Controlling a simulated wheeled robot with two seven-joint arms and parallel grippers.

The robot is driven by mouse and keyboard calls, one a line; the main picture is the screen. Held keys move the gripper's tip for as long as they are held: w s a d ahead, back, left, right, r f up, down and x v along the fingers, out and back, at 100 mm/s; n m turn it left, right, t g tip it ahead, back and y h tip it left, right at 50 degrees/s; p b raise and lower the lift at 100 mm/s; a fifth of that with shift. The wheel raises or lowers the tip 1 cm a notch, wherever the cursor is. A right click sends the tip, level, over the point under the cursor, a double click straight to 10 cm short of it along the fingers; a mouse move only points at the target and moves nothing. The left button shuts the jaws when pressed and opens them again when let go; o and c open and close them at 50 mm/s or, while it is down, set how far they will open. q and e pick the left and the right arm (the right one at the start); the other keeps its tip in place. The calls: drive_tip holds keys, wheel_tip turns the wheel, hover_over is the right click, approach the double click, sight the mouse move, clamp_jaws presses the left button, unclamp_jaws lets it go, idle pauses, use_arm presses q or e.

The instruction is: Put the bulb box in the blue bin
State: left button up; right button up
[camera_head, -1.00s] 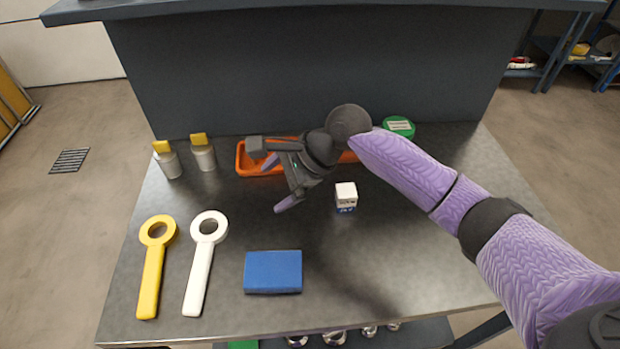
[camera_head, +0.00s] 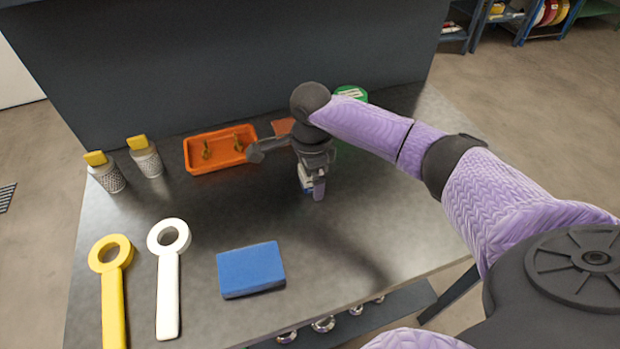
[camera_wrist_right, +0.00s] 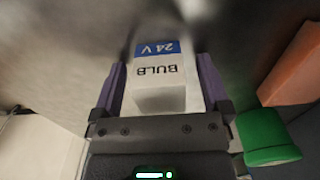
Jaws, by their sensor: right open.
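The bulb box (camera_wrist_right: 160,80) is small and white with a blue band; in the right wrist view its "BULB" and "24 V" lettering shows. My right gripper (camera_wrist_right: 158,85) is open, with one purple finger on each side of the box; I cannot tell whether either finger touches it. In the head view the right gripper (camera_head: 313,188) points down over the box (camera_head: 304,182), which is mostly hidden behind it and rests on the grey table. No blue bin is clearly recognisable; a blue block-like object (camera_head: 251,269) lies at the front of the table. My left gripper is not in view.
An orange tray (camera_head: 190,165) with brass-coloured pieces stands at the back. A green round container (camera_head: 351,94) is behind my right arm. Two yellow-capped bottles (camera_head: 145,158), a yellow ring-handled tool (camera_head: 113,290) and a white one (camera_head: 168,290) are left. The table's right front is clear.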

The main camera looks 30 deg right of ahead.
drive_tip(key=shift+r, duration=0.1)
clamp_jaws()
